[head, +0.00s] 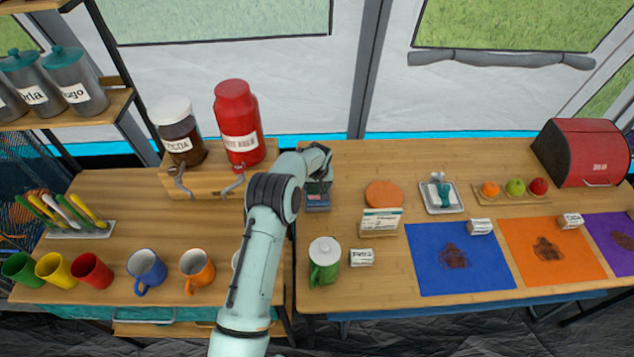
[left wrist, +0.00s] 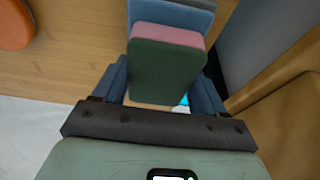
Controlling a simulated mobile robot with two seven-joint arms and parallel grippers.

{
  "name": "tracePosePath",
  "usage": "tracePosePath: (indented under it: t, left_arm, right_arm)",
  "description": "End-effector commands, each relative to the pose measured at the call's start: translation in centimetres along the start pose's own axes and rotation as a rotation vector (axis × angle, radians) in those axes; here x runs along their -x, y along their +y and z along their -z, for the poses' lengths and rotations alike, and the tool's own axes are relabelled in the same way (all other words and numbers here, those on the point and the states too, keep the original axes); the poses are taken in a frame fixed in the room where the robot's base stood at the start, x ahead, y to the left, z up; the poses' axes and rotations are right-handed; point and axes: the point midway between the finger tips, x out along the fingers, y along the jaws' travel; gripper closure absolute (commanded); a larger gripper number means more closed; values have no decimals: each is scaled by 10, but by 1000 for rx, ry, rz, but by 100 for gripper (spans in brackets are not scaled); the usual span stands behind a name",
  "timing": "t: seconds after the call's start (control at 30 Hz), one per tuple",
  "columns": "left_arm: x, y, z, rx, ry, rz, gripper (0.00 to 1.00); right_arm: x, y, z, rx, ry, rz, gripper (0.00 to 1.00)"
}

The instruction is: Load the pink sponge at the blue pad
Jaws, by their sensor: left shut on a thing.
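The pink sponge (left wrist: 166,62) has a dark green face and a pink edge, and sits between the fingers of my left gripper (left wrist: 163,88) in the left wrist view. The gripper is shut on it. A blue block (left wrist: 172,14) stands right behind the sponge; I cannot tell whether they touch. In the head view my left gripper (head: 318,182) is low over the table's back, left of the orange disc, and mostly hides the sponge. The blue pad (head: 425,280) lies at the front right with a brown stain (head: 454,256) on it. My right gripper is out of view.
A green mug (head: 325,262) and a small label card (head: 361,257) stand left of the pad. A card stand (head: 380,222) is behind it, by the orange disc (head: 384,194). Two dispensers (head: 237,122) stand at the back left. An orange pad (head: 552,250) lies to the right.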

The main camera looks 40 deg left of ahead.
Motion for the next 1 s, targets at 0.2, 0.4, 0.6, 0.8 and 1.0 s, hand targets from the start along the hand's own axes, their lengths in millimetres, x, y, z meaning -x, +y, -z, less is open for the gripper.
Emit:
tracePosePath:
  t: [0.2,0.4,0.6,0.8,1.0]
  left_arm:
    - [1,0,0,0,0,0,53]
    - [1,0,0,0,0,0,53]
    - [0,0,0,0,0,0,53]
    - [-3,0,-1,0,0,0,53]
    - [-5,0,-1,0,0,0,53]
  right_arm:
    - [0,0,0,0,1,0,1]
    - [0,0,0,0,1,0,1]
    - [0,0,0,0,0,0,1]
    - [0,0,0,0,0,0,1]
    - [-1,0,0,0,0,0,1]
